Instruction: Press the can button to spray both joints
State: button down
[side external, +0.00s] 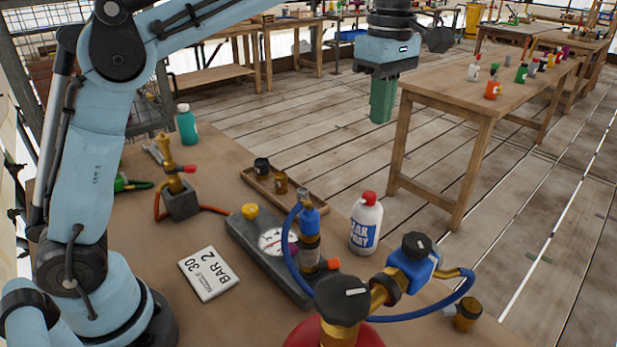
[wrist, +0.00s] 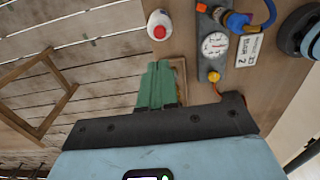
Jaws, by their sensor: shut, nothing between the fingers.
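The white leak spray can (side external: 366,226) stands upright on the workbench with a red button (side external: 369,197) on top. In the wrist view the can (wrist: 158,25) shows from above near the top. My gripper (side external: 382,103) has green fingers, shut and empty, held high beyond the bench; in the wrist view its fingers (wrist: 157,85) are together, apart from the can. One brass joint (side external: 378,293) lies between the black-knobbed valve and the blue regulator (side external: 413,258). Another brass fitting (side external: 309,242) is on the gauge block. Which two joints the task means I cannot tell.
A gauge block (side external: 270,255) with a blue hose stands left of the can. A wooden tray (side external: 318,205) with small dark and brass caps lies behind it. A "BAR 2" card (side external: 209,273) lies flat. A teal bottle (side external: 187,124) and brass torch (side external: 173,168) stand further left.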

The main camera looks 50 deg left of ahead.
aim_at(370, 194)
notch_tip(370, 194, down, 14)
jog(key=shift+r, duration=0.1)
dwell(0.6)
jog(key=shift+f, duration=1.15)
notch_tip(370, 194, up, 14)
jog(key=shift+r, duration=0.15)
dwell(0.4)
